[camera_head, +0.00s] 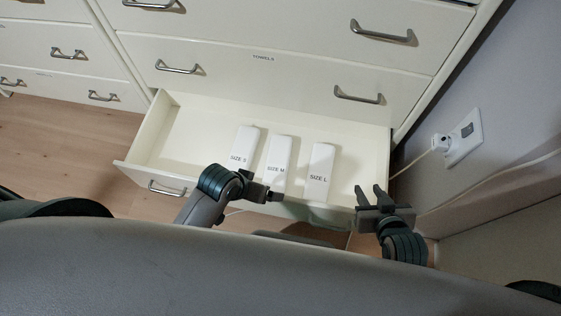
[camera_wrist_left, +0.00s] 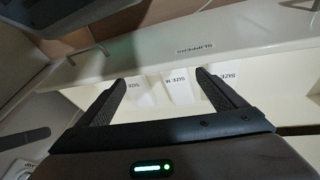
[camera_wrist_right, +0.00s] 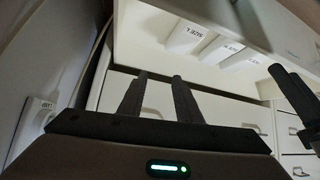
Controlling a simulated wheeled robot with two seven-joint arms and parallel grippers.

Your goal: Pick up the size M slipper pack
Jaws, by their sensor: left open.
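The size M slipper pack (camera_head: 280,153) is a white box lying in the open drawer, between the size S pack (camera_head: 245,143) and the size L pack (camera_head: 319,165). My left gripper (camera_head: 272,194) is at the drawer's front edge, close to the near end of the M pack. In the left wrist view its fingers are apart and empty, with the M pack (camera_wrist_left: 180,90) seen between and beyond them. My right gripper (camera_head: 370,187) is near the drawer's front right corner, fingers apart and empty. The M pack also shows in the right wrist view (camera_wrist_right: 222,48).
The open drawer (camera_head: 185,115) has free floor left of the packs. Its front panel, labelled slippers, shows in the left wrist view (camera_wrist_left: 120,62). A closed towels drawer (camera_head: 265,75) is above it. A wall socket with a plug (camera_head: 463,137) is at the right.

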